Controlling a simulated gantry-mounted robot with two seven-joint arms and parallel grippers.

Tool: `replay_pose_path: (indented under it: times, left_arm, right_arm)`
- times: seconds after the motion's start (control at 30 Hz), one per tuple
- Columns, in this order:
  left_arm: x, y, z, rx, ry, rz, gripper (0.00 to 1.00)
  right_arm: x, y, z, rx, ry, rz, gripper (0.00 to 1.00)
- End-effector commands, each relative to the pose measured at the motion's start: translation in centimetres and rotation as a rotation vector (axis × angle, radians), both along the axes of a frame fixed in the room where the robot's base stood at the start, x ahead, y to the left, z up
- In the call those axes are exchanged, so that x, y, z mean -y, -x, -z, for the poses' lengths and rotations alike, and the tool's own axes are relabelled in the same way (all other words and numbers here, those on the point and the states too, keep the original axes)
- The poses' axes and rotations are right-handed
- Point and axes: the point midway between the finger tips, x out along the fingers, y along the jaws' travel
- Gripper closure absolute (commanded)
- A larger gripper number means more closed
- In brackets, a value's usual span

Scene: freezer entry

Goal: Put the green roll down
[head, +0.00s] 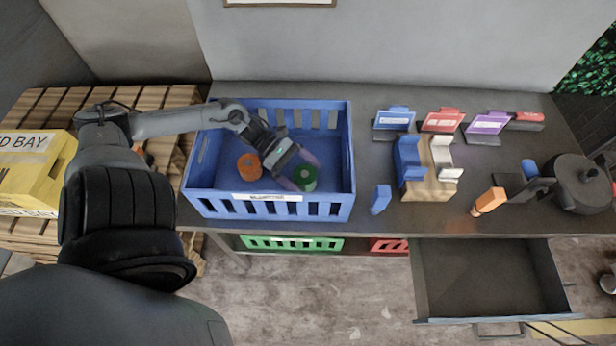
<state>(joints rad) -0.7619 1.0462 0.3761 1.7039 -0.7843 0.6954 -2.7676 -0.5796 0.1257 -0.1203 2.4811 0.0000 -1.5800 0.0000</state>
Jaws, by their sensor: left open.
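The green roll (305,178) is inside the blue crate (276,208), near its front right part. My left gripper (298,170) reaches down into the crate with its jaws open, its fingers right beside the green roll. Part of the roll is hidden behind a finger, and I cannot tell whether they touch. An orange roll (249,166) is in the same crate, to the left of the gripper. My right gripper is not in view.
The crate stands on a dark table. To its right are a wooden block holder (432,188), a blue block (380,199), several coloured signs and a dark round pot (580,182). An open drawer (487,278) juts out in front. A yellow box (30,172) sits on the pallet at left.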

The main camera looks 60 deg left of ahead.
Motion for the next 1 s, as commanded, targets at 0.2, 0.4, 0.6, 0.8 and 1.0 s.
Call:
replay_pose_path:
  times: [0.2, 0.4, 0.6, 0.8, 1.0]
  left_arm:
    - [-1.8, 1.2, -0.8, -0.001, 0.000, 0.000, 0.00]
    - [-2.4, 1.5, -1.2, 0.000, 0.001, 0.001, 0.00]
    - [-2.5, 1.6, -1.3, 0.000, 0.001, 0.001, 0.00]
    - [-2.5, 1.6, -1.3, 0.001, 0.001, 0.000, 0.00]
    - [-2.4, 1.1, -2.9, 0.033, 0.009, 0.001, 0.00]
  right_arm:
    - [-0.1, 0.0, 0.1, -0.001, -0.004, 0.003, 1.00]
    - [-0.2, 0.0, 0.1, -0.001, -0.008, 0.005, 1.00]
    - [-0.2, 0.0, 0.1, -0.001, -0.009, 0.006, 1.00]
    - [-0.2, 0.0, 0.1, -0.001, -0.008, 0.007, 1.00]
    - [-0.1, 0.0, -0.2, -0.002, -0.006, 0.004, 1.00]
